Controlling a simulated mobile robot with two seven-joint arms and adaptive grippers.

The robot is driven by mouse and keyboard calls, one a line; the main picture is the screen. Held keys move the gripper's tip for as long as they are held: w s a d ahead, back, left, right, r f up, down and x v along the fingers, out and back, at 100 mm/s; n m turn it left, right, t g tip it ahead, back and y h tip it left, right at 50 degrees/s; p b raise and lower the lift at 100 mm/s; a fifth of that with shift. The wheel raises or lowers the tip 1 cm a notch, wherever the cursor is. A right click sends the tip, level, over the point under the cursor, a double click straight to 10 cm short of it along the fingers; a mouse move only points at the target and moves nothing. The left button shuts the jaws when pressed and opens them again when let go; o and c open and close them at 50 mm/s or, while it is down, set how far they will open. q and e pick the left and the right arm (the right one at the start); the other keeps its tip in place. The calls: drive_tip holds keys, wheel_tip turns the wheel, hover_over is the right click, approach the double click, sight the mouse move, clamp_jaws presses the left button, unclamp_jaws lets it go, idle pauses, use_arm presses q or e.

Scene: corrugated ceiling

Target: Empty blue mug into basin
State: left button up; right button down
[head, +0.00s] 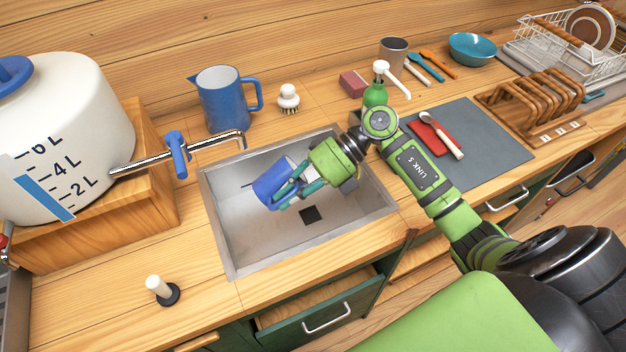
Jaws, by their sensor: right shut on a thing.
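The blue mug (274,184) is over the basin (240,228), tilted well over on its side. My right gripper (290,190) is shut on the mug, coming from its right side with teal fingers. The mug's inside and any contents cannot be seen from here. The basin is a grey metal sink set in the wooden counter, with a dark square drain (310,215) to the lower right of the mug. No liquid shows clearly in the basin. My left gripper is not in view.
A tap (205,145) from a white water tank (60,130) reaches over the basin's back left. A blue pitcher (222,98), a brush (288,98) and a green soap bottle (376,93) stand behind. A drawer (320,305) is open below. The counter front left is mostly clear.

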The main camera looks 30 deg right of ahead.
drive_tip(key=shift+a+r, duration=0.15)
drive_tip(key=shift+a, duration=0.1)
drive_tip(key=shift+d+y+b, duration=0.4)
drive_tip(key=shift+y+b, duration=0.05)
drive_tip(key=shift+y, duration=0.05)
drive_tip(key=shift+a+r, duration=0.1)
drive_tip(key=shift+r, duration=0.05)
drive_tip(key=shift+r, duration=0.1)
